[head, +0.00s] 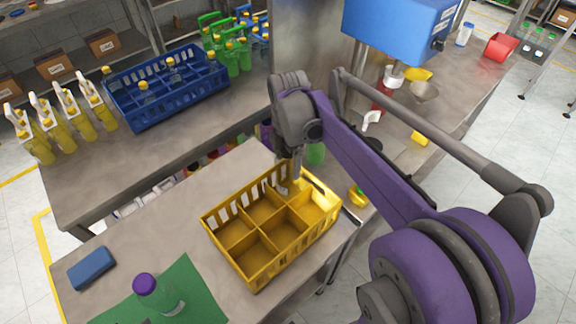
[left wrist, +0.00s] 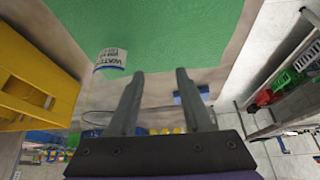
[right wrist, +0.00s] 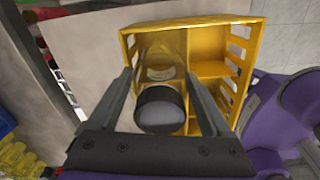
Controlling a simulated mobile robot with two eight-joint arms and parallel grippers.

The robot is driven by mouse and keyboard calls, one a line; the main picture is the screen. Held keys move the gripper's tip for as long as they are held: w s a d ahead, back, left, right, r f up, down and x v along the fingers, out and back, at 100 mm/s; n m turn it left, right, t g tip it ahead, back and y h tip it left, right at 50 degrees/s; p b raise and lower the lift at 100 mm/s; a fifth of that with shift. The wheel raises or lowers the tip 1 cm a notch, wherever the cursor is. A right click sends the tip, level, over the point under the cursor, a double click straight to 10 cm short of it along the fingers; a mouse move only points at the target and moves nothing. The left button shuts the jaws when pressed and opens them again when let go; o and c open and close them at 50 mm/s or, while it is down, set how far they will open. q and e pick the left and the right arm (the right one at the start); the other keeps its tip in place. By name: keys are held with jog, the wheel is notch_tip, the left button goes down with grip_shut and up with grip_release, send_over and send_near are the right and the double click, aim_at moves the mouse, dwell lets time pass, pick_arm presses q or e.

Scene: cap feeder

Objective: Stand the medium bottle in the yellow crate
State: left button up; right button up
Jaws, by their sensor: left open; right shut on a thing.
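The yellow crate (head: 250,270), divided into several compartments, stands on the near table. My right gripper (head: 297,176) is over its far corner, fingers down. In the right wrist view my right gripper (right wrist: 165,100) is shut on a clear bottle with a dark cap, which I take for the medium bottle (right wrist: 158,62). Its body points down into a corner compartment; its depth there is unclear. The crate (right wrist: 222,70) surrounds its lower part. My left gripper (left wrist: 160,90) is open and empty, near the green mat (left wrist: 170,30) and a clear object with a printed label (left wrist: 111,60).
A clear bottle with a purple cap (head: 160,295) stands on the green mat (head: 195,280). A blue block (head: 91,268) lies left of it. A blue machine (head: 395,30) is at the back right.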

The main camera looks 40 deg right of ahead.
jog(key=shift+f, duration=1.2)
jog(key=o, duration=1.5)
jog(key=shift+o, duration=0.2)
jog(key=shift+r, duration=0.35)
notch_tip(320, 180, up, 12)
jog(key=shift+f+p, duration=0.25)
jog(key=shift+p, duration=0.2)
